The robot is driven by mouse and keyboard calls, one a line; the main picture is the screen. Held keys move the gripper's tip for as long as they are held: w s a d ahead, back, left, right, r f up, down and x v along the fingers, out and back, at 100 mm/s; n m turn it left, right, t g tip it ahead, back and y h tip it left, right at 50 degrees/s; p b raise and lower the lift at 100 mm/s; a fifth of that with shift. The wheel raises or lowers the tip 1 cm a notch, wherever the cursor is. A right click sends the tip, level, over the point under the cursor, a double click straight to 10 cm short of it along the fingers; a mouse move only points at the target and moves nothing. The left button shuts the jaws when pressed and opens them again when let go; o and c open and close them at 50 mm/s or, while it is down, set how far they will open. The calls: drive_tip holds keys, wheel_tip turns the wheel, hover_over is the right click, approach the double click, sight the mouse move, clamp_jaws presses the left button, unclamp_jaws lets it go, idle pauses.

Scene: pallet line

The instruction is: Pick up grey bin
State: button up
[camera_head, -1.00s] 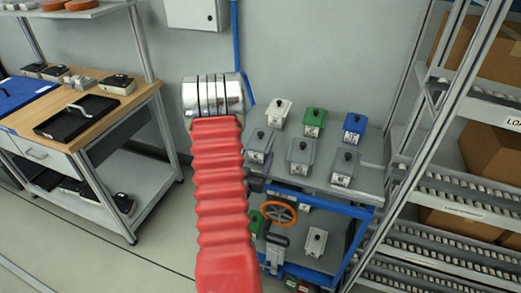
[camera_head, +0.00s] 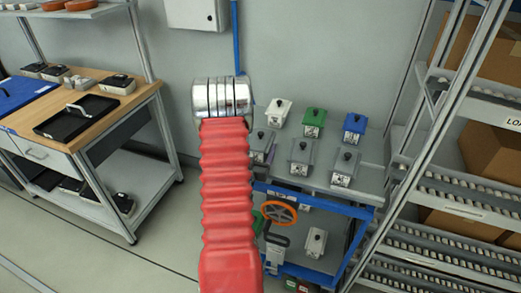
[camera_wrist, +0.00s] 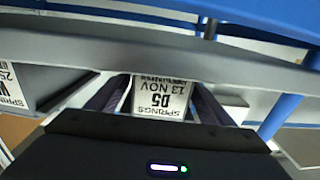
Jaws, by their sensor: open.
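Three grey bins with black knobs and white labels stand in the front row on the cart top in the head view: a left one (camera_head: 262,146) partly covered by my arm, a middle one (camera_head: 302,158) and a right one (camera_head: 345,169). In the wrist view my gripper (camera_wrist: 158,102) is open, with its dark fingers on either side of an upside-down label reading SPRINGS D5 13 NOV (camera_wrist: 161,97). The labelled bin's body is mostly hidden, and I cannot tell whether the fingers touch it.
White (camera_head: 278,111), green (camera_head: 314,122) and blue (camera_head: 354,128) bins stand behind the grey ones. The blue-framed cart (camera_head: 318,197) has more bins below. A roller rack (camera_head: 450,190) stands at right, a workbench (camera_head: 85,105) at left. Another labelled bin (camera_wrist: 35,85) shows left in the wrist view.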

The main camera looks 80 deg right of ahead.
drive_tip(key=shift+r, duration=0.1)
drive_tip(key=c, duration=1.6)
